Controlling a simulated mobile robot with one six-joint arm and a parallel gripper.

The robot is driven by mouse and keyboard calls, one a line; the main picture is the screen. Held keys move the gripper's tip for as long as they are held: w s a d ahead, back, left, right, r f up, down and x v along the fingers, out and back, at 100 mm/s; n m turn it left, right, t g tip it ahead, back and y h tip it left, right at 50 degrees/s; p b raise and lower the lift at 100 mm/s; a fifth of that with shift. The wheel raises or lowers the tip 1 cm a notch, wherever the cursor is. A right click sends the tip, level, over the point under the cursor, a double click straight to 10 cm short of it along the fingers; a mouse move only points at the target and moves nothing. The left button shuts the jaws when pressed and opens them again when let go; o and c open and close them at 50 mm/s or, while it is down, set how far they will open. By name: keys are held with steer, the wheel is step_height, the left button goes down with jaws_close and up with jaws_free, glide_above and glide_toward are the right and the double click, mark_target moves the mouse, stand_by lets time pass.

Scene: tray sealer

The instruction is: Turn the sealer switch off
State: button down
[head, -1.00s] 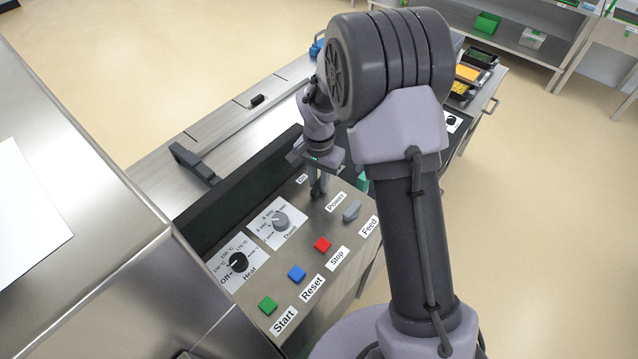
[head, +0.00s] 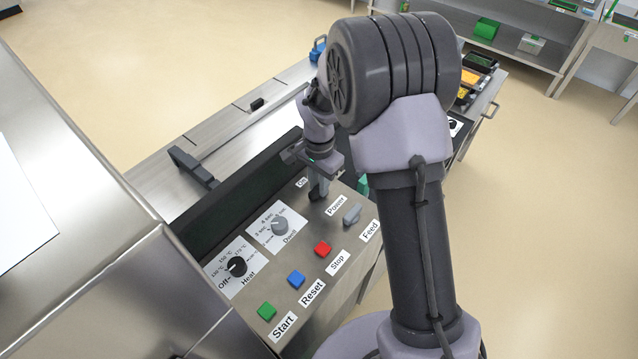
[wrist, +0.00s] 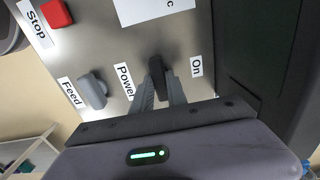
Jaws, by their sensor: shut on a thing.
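The sealer switch is a dark lever (wrist: 156,66) between the "Power" and "On" labels in the wrist view. My gripper (wrist: 158,85) is shut on this lever, one finger on each side. The lever's end toward the "On" label shows just beyond the fingertips. In the head view my gripper (head: 318,190) points down at the panel (head: 345,262) between the same labels, and its fingers hide the switch there.
A grey Feed knob (head: 352,214) sits close beside the switch. The red Stop (head: 322,249), blue Reset (head: 296,280) and green Start (head: 266,312) buttons line the panel, with Dwell (head: 279,226) and Heat (head: 236,266) knobs behind. A dark upright wall (head: 240,200) borders the panel's far side.

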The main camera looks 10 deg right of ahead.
steer(key=c, duration=1.3)
jaws_free()
step_height(320, 180, up, 18)
steer(key=p, duration=0.4)
steer(key=shift+f, duration=0.25)
